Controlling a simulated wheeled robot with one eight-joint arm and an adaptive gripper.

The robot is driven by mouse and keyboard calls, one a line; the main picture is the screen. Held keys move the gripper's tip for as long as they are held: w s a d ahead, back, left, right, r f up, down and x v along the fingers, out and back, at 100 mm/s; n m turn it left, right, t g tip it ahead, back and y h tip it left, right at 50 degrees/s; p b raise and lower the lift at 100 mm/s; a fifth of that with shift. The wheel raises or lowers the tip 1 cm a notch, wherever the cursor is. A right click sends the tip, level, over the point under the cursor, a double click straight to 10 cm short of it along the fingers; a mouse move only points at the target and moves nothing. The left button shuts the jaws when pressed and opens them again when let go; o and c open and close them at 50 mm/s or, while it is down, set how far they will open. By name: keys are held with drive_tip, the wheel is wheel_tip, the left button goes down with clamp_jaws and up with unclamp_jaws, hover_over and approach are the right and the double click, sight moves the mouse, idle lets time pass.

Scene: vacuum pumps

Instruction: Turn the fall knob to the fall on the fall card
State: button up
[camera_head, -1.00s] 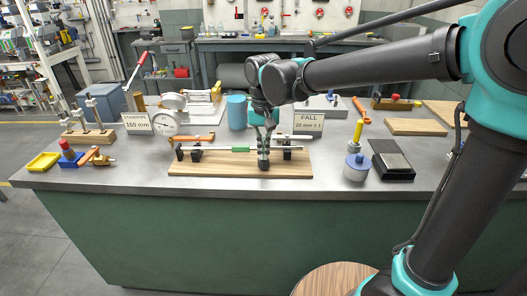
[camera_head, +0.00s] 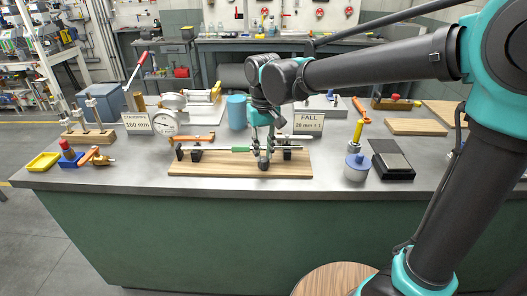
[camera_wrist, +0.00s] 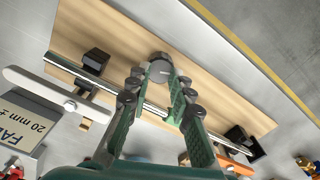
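The fall knob (camera_wrist: 160,67) is a grey round knob with a short line mark, on the wooden board near its rod. My gripper (camera_wrist: 159,77) has its two fingers on opposite sides of the knob, with the gap about as wide as the knob, so it looks shut on it. In the head view my gripper (camera_head: 264,161) points down at the board and mostly hides the knob. The fall card (camera_head: 308,122) reads "FALL 20 mm ± 1" and stands behind the board, right of my gripper. A green section (camera_head: 241,149) shows on the rod, left of the fingers.
The wooden board (camera_head: 205,170) carries the rod on dark end blocks. A card reading 160 mm (camera_head: 137,122) and a dial gauge (camera_head: 165,123) stand left behind it. The front bench strip is clear.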

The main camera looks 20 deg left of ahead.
drive_tip(key=shift+r, duration=0.1)
drive_tip(key=shift+r, duration=0.85)
wheel_tip(320, 180, up, 6)
idle(0.6)
